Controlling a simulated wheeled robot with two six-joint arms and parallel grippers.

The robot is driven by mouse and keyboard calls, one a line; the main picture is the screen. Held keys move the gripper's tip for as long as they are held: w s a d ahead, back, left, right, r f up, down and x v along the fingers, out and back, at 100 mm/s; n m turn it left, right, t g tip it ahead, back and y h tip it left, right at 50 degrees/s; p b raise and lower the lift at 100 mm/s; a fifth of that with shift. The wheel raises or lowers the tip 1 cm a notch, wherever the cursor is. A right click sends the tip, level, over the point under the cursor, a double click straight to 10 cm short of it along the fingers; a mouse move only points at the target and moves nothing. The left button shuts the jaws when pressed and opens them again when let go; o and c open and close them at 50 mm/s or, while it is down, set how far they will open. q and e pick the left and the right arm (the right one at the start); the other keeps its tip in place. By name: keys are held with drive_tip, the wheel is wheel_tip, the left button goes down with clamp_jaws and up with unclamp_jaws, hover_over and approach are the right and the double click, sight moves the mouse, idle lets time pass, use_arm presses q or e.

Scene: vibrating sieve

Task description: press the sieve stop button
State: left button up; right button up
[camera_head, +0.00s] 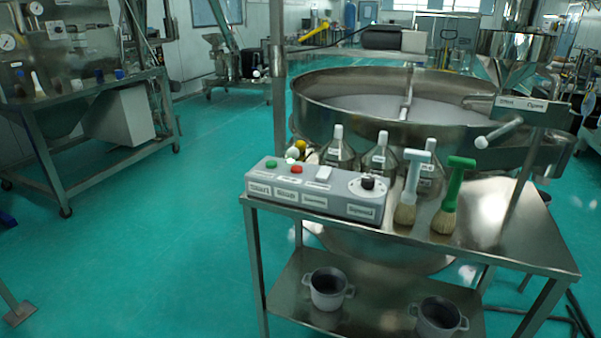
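A grey control box (330,208) sits on the left part of the steel table top. On its upper face are a green button (271,164) at the left, a red button (296,170) beside it, a white switch (323,173) and a black knob (368,182) at the right. The front label below the red button appears to read "Stop". The large round steel sieve (340,104) stands behind the table, with pale material inside. Neither of my grippers shows in this view.
Two pots (328,290) are on the lower shelf. Open green floor lies left of the table, with a steel bench (90,95) beyond.

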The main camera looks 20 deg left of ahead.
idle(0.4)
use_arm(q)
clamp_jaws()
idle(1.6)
